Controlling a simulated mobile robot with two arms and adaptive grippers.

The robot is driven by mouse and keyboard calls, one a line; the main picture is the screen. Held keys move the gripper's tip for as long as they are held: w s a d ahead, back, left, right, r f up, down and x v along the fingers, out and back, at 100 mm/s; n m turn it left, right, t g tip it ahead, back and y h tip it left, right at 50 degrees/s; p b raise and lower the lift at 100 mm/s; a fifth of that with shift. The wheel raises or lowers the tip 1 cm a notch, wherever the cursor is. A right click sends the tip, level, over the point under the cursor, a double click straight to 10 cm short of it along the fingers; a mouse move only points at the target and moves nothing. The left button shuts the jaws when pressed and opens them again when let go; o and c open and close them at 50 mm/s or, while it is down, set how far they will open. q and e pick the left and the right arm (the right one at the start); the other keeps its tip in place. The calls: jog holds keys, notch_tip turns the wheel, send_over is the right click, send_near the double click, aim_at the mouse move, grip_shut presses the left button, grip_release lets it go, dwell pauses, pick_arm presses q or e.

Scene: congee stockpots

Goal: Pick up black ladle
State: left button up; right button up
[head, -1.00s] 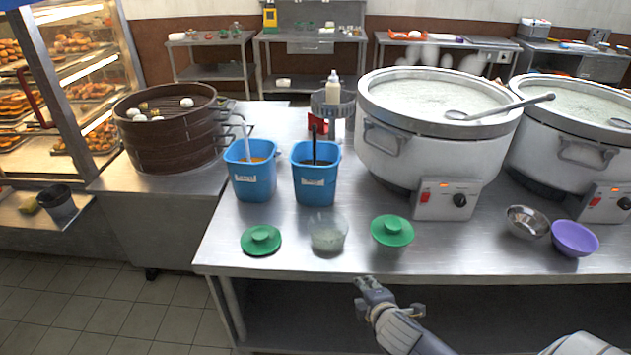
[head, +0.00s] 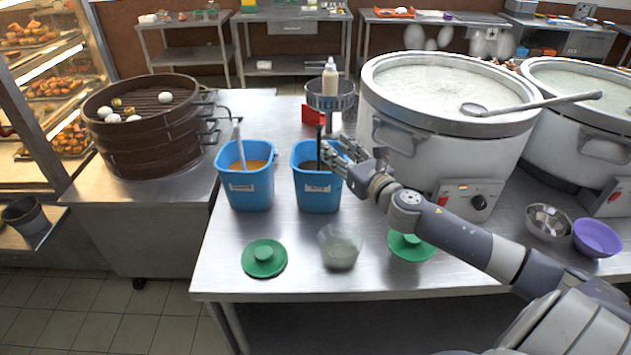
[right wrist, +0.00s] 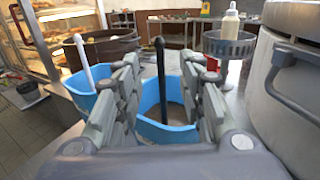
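The black ladle (head: 318,144) stands upright in the right-hand blue container (head: 318,192), its handle rising above the rim. In the right wrist view the black ladle (right wrist: 161,75) shows between my fingers, with the blue container (right wrist: 168,133) below and beyond. My right gripper (head: 338,155) is open over the right part of that container. Its fingers lie on either side of the handle in the wrist view. I cannot tell whether they touch it. The ladle's bowl is hidden inside the container. My left gripper is not in view.
A second blue container (head: 247,188) with a white-handled ladle (head: 239,147) stands close on the left. A large white pot (head: 440,150) stands on the right. Green lids (head: 264,258) and a clear cup (head: 340,247) are in front. A squeeze bottle (head: 330,80) stands behind.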

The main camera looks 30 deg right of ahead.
aim_at(320, 136)
jog(key=w, duration=0.3)
jog(key=shift+w+p, duration=0.3)
jog(key=shift+p, duration=0.1)
jog(key=shift+w, duration=0.25)
jog(key=shift+w+d, duration=0.1)
jog(key=shift+w, duration=0.35)
jog(key=w, duration=0.1)
jog(key=w+p, duration=0.1)
jog(key=w, duration=0.1)
jog(key=shift+w+d+f, duration=0.1)
jog(key=shift+w+f, duration=0.05)
jog(key=shift+f, duration=0.05)
jog(key=shift+w, duration=0.35)
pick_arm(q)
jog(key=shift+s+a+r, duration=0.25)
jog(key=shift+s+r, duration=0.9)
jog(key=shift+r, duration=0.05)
pick_arm(e)
jog(key=shift+w, duration=0.15)
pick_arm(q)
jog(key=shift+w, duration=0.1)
pick_arm(e)
grip_shut()
